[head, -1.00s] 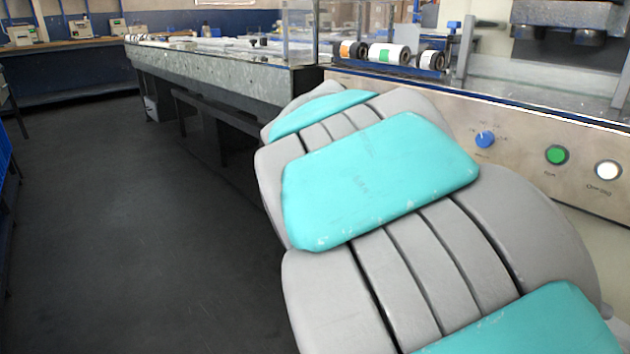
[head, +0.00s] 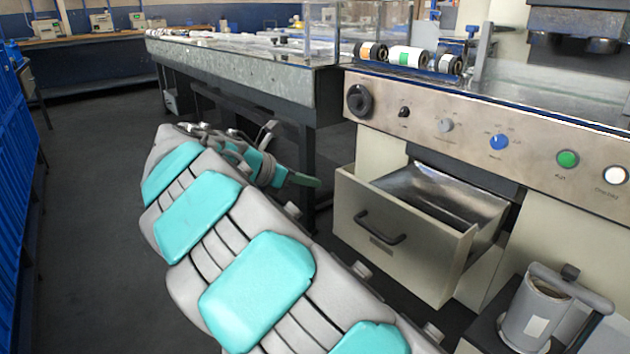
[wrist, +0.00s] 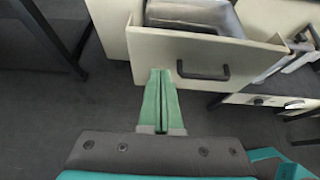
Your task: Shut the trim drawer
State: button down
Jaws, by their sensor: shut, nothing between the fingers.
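The trim drawer (head: 400,235) is a cream box with a black bar handle (head: 380,230) on its front. It stands pulled out below the machine's control panel, and its metal-lined inside shows. In the wrist view the drawer front (wrist: 200,58) is at the top, with the handle (wrist: 203,71) right of centre. My gripper (wrist: 159,72) has green fingers shut together with nothing between them. They point at the drawer front, left of the handle; I cannot tell whether the tips touch it. In the head view my gripper (head: 312,181) is left of the drawer.
The control panel (head: 470,120) with knobs and buttons runs above the drawer. A grey canister (head: 535,315) stands at the lower right. A long metal-sided table (head: 240,75) is behind my arm. Blue racking (head: 15,170) lines the left, with open dark floor beside it.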

jog(key=b, duration=0.1)
send_near(353, 184)
notch_tip(353, 184, down, 3)
jog(key=w+d, duration=0.2)
jog(key=d, duration=0.1)
jog(key=shift+w+d+f+b, duration=0.1)
jog(key=shift+w+d+b, duration=0.1)
jog(key=shift+d+b, duration=0.15)
jog(key=shift+w+d, duration=0.35)
jog(key=shift+d, duration=0.1)
